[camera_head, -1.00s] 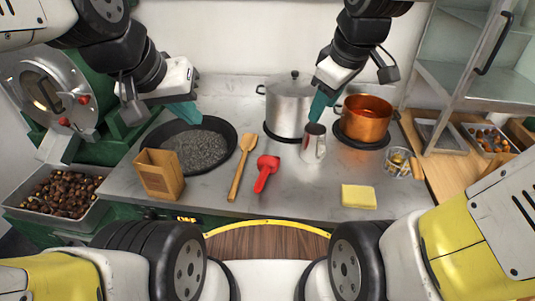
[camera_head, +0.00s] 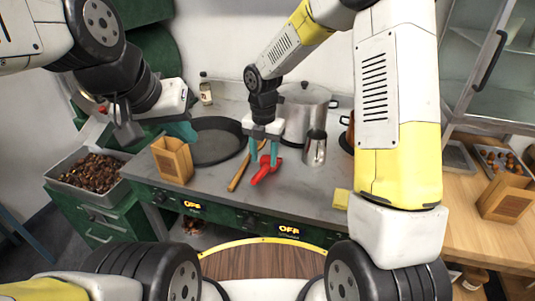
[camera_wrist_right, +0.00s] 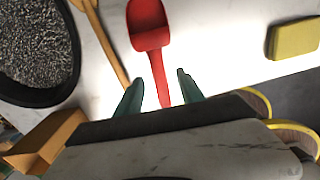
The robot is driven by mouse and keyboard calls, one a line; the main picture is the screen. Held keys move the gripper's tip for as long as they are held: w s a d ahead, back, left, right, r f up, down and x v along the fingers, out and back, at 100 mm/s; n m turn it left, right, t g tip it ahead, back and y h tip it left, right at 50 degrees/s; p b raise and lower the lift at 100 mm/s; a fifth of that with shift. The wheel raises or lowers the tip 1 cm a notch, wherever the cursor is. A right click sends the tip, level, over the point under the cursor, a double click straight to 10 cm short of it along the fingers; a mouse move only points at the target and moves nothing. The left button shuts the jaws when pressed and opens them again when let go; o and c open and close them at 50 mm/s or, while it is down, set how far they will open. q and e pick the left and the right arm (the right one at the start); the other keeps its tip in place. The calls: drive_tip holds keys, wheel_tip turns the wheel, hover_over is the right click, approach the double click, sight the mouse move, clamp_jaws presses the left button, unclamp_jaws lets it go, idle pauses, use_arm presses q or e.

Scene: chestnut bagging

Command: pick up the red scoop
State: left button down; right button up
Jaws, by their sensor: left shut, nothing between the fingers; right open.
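The red scoop (camera_head: 267,172) lies on the grey counter beside a wooden spoon. My right gripper (camera_head: 264,160) is open and points down over the scoop's handle. In the right wrist view the scoop (camera_wrist_right: 149,28) has its bowl away from me, and its handle runs between the two teal fingertips (camera_wrist_right: 158,88). I cannot tell whether the fingers touch it. My left gripper (camera_head: 184,131) is shut and empty, above the counter near the dark pan.
A wooden spoon (camera_head: 240,172) lies just left of the scoop. A paper bag (camera_head: 172,160), black pan (camera_head: 215,143), steel pot (camera_head: 304,108), steel pitcher (camera_head: 315,148) and yellow sponge (camera_head: 341,199) stand around. A chestnut tray (camera_head: 62,182) is at left.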

sight(263, 169)
wheel_tip(263, 169, down, 5)
drive_tip(key=shift+a+f, duration=0.15)
drive_tip(key=shift+f, duration=0.05)
drive_tip(key=shift+c, duration=0.3)
clamp_jaws()
